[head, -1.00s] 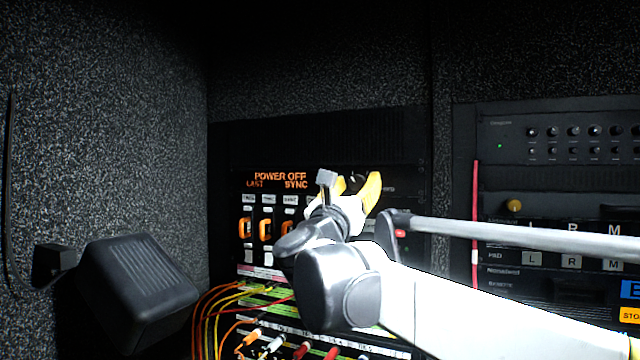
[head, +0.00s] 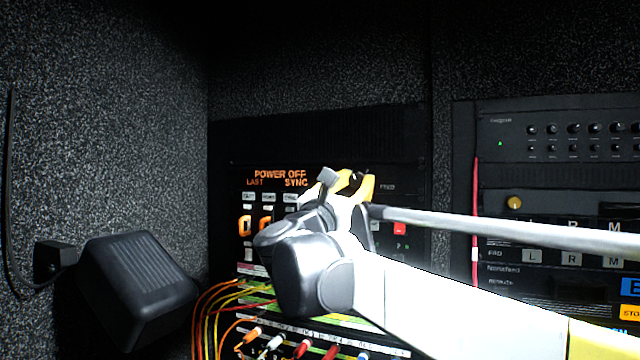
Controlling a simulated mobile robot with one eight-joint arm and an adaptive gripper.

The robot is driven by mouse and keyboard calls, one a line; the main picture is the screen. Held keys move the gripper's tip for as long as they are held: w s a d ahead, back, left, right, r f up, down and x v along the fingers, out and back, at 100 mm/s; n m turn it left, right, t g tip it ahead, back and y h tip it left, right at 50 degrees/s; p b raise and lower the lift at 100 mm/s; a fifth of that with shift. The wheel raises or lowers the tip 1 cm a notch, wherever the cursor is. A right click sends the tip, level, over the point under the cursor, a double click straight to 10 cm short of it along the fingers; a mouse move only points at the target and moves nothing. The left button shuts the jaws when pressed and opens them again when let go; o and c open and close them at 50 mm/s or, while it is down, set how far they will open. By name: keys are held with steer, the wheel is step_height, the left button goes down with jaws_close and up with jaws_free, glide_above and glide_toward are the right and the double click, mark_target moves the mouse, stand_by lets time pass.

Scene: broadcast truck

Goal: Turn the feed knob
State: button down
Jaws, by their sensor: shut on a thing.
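The feed knob (head: 356,178) is a small dark knob on the black rack panel, just left of a faint label that seems to read FEED. It is mostly hidden by my gripper. My gripper (head: 357,181) has yellow fingers, one on each side of the knob, and they are shut on it. The knob's pointer and exact angle cannot be made out.
A red button (head: 399,229) sits below right. Patch cables (head: 215,310) hang at lower left. A black speaker-like box (head: 135,290) stands left. Another rack (head: 560,128) is at right.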

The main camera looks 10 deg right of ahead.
steer(key=m+g+h, duration=0.1)
steer(key=m+g, duration=0.1)
steer(key=m, duration=0.2)
steer(key=m+g+h+p, duration=0.1)
steer(key=m, duration=0.4)
steer(key=shift+a+r+g, duration=0.1)
steer(key=shift+r+g, duration=0.05)
steer(key=shift+g, duration=0.25)
steer(key=m+g+p, duration=0.1)
steer(key=m, duration=0.2)
steer(key=m+g+p, duration=0.1)
steer(key=m, duration=0.2)
steer(key=shift+g, duration=0.3)
steer(key=shift+m+y, duration=0.3)
steer(key=c, duration=1.1)
jaws_free()
steer(key=v, duration=1.1)
steer(key=shift+s+a, duration=0.25)
steer(key=shift+a, duration=0.05)
